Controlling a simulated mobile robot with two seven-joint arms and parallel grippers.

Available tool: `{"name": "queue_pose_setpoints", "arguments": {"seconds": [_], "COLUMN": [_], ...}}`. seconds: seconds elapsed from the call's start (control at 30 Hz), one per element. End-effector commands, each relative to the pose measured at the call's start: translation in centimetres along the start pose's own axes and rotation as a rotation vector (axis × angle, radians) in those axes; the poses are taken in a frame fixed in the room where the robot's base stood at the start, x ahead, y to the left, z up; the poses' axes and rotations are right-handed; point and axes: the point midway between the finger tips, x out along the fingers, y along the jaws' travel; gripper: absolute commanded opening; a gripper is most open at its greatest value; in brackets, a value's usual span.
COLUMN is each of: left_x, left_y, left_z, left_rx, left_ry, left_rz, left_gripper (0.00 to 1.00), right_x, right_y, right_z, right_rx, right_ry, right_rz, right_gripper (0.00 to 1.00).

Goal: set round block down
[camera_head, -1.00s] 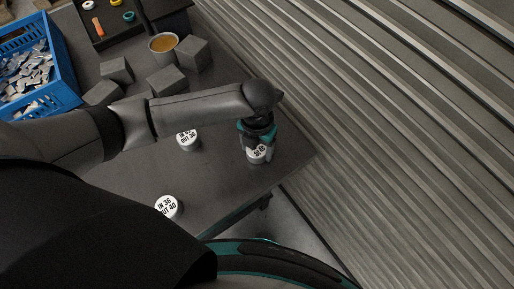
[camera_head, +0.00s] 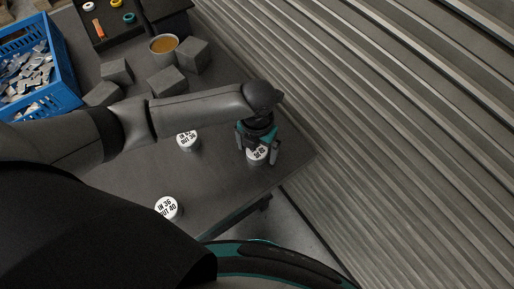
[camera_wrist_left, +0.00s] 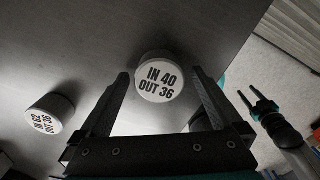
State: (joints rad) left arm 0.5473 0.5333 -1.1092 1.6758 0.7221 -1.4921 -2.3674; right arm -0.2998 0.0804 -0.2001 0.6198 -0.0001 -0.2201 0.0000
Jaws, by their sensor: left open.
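The round block (camera_head: 257,155), a short cylinder with a white labelled top, stands upright on the grey table near its right corner. My left gripper (camera_head: 258,152) is over it with its fingers spread, one on each side and apart from it. In the left wrist view the block (camera_wrist_left: 158,82), marked IN 40 OUT 36, sits between the open fingertips (camera_wrist_left: 160,74). My right gripper (camera_wrist_left: 258,102) shows small at the right of that view, beyond the table edge, its fingers apart and empty.
Two similar round blocks stand on the table, one behind (camera_head: 187,138) and one near the front edge (camera_head: 168,207). Grey cubes (camera_head: 167,81), a cup (camera_head: 163,44) and a blue crate (camera_head: 66,72) are farther back. A corrugated wall (camera_head: 400,130) rises at the right.

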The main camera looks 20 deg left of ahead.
Motion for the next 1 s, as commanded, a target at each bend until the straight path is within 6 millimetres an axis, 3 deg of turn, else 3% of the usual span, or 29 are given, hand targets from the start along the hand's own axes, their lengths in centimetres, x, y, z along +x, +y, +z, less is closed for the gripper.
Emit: {"name": "queue_pose_setpoints", "arguments": {"seconds": [0.5, 0.7, 1.0], "left_x": [-10.1, -11.7, -11.7], "left_y": [0.0, 0.0, 0.0], "left_z": [0.1, 0.0, 0.0], "left_rx": [0.001, -0.001, -0.001], "left_ry": [-0.003, 0.000, 0.000], "left_rz": [0.001, 0.001, 0.000], "left_gripper": [1.00, 1.00, 1.00], "right_x": [-2.3, -2.6, -2.5], "right_y": [0.0, 0.0, 0.0], "right_z": [-0.2, -0.2, -0.2], "right_rx": [0.000, 0.000, 0.000], "right_ry": [0.000, 0.000, 0.000], "right_rz": [-0.001, -0.001, -0.001], "right_gripper": [0.50, 0.50, 0.50]}}
